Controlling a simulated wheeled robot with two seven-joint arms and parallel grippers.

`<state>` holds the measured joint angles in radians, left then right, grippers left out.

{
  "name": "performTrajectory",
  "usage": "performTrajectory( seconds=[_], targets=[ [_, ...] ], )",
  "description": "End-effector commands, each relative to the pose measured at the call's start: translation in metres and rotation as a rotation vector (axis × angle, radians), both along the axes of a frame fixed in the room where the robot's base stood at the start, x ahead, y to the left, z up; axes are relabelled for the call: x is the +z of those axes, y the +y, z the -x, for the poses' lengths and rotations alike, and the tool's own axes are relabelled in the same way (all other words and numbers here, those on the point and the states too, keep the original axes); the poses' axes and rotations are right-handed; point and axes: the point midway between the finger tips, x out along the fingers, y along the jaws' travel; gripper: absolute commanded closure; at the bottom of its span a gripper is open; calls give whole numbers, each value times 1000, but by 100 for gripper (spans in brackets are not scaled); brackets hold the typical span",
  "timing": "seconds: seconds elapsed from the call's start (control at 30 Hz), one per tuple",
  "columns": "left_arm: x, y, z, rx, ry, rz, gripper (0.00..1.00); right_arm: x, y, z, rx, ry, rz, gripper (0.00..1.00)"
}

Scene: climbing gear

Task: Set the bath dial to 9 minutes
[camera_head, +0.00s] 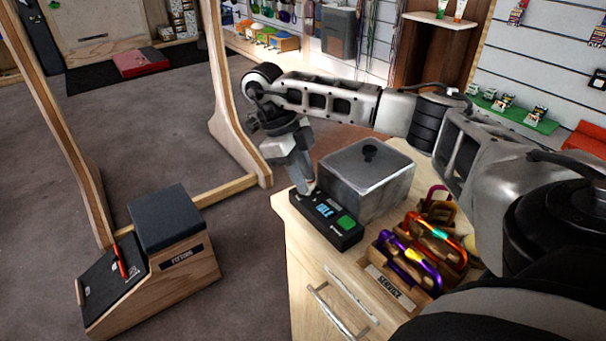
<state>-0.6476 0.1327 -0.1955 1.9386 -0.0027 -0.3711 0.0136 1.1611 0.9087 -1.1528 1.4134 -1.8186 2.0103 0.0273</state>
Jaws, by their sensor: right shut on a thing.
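The bath is a grey metal box (366,182) with a lid and a dark knob on top, standing on the wooden cabinet. In front of it lies a black control panel (343,238) with a small blue display (323,210) and a green button (346,222). My right gripper (308,187) reaches down to the left end of this panel and is shut on the dial there. The fingers hide the dial, so its setting does not show. The display's figures are too small to read. My left gripper is not in view.
A wooden rack (398,285) marked SERVICE holds several coloured carabiners right of the panel. The cabinet's front edge and drawer handles (340,315) are below. A wooden fitting bench (165,260) stands on the floor at left. My right arm spans over the cabinet.

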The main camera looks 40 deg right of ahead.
Motion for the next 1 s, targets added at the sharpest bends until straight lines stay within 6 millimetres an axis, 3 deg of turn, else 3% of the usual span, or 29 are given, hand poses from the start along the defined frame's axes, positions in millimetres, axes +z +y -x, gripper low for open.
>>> performTrajectory(
  seconds=[0.5, 1.0],
  targets=[
    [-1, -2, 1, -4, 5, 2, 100, 0, -4, -1, -398, -3, -2, 96],
    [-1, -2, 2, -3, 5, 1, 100, 0, -4, -1, -511, -4, -1, 96]
  ],
)
